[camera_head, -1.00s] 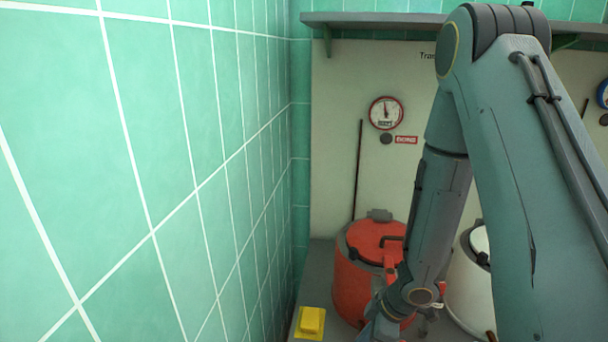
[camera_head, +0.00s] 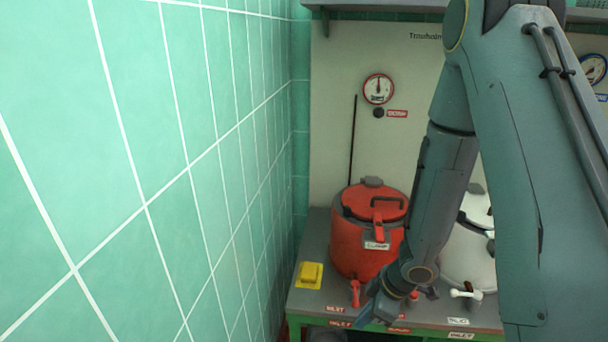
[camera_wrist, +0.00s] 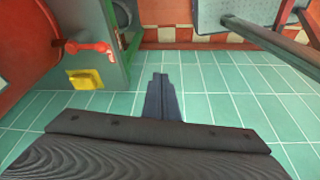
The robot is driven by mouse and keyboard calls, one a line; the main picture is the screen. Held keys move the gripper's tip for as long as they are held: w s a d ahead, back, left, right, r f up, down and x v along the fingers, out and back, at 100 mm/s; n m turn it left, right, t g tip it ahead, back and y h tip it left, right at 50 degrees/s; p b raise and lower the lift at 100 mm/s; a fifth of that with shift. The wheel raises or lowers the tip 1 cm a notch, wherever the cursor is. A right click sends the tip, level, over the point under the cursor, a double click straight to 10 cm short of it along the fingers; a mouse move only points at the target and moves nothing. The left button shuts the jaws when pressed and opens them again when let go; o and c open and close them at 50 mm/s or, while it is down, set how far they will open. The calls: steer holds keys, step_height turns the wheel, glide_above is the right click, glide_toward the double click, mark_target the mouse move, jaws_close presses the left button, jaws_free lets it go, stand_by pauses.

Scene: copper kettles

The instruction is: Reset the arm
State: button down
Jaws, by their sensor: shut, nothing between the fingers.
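My gripper (camera_wrist: 160,98) is shut and empty in the wrist view, its dark fingers pressed together in front of green tiles. In the head view my gripper (camera_head: 368,318) is at the low end of the arm, in front of the bench edge and below the red kettle. It is small there and partly hidden by my wrist.
A red kettle (camera_head: 358,236) and a white kettle (camera_head: 466,258), partly behind my arm, stand on a grey bench (camera_head: 318,240). A red tap (camera_wrist: 92,47) shows close by. A green tiled wall (camera_head: 120,150) stands left.

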steer(key=w+d+r+m+t+h+b, duration=0.2)
steer(key=w+d+r+m+h, duration=0.15)
steer(key=d+r+m, duration=0.55)
steer(key=s+a+r+m+g, duration=0.1)
steer(key=s+a+r+m, duration=0.1)
steer(key=s+r, duration=0.2)
steer(key=s+a+r+m+g+b, duration=0.1)
steer(key=s+a+r+m, duration=0.1)
steer(key=s+r, duration=0.3)
steer(key=shift+s+a+m, duration=0.15)
steer(key=shift+a+m, duration=0.25)
steer(key=shift+m, duration=0.2)
